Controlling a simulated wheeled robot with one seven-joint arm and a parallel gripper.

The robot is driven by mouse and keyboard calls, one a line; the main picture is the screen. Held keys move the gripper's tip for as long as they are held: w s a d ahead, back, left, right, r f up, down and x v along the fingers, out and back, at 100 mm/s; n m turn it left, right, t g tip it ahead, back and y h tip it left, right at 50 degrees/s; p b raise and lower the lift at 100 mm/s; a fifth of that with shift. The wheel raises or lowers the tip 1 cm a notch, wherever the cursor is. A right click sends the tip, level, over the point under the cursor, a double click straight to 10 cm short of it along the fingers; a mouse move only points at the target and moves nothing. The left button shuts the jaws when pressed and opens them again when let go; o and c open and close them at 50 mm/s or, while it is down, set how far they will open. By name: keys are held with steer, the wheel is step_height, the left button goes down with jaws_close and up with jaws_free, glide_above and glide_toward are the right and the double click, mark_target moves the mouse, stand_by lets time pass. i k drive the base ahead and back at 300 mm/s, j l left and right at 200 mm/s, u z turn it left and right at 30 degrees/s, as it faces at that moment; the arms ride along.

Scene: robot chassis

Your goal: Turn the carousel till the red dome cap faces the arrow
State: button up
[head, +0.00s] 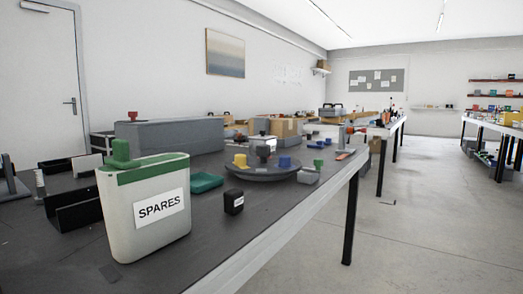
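The carousel (262,175) is a dark round disc on the table, in the middle of the head view. A silver and dark centre post (263,148) stands on it. A yellow piece (240,161) sits at its left and a blue piece (284,162) at its right. I cannot make out a red dome cap on the carousel; the far side is partly hidden by the post. I cannot make out the arrow either. My gripper is not in view.
A white SPARES canister (145,215) with a green top stands in front on the left. A small black box (233,202), a teal tray (205,182) and a grey block with a green knob (309,175) lie near the carousel. The floor (425,225) to the right is clear.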

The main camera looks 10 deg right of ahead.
mark_target(259, 165)
steer(key=i+l+u, duration=0.2)
steer(key=i+l, duration=0.6)
steer(key=i+j, duration=0.05)
steer(key=i, duration=0.05)
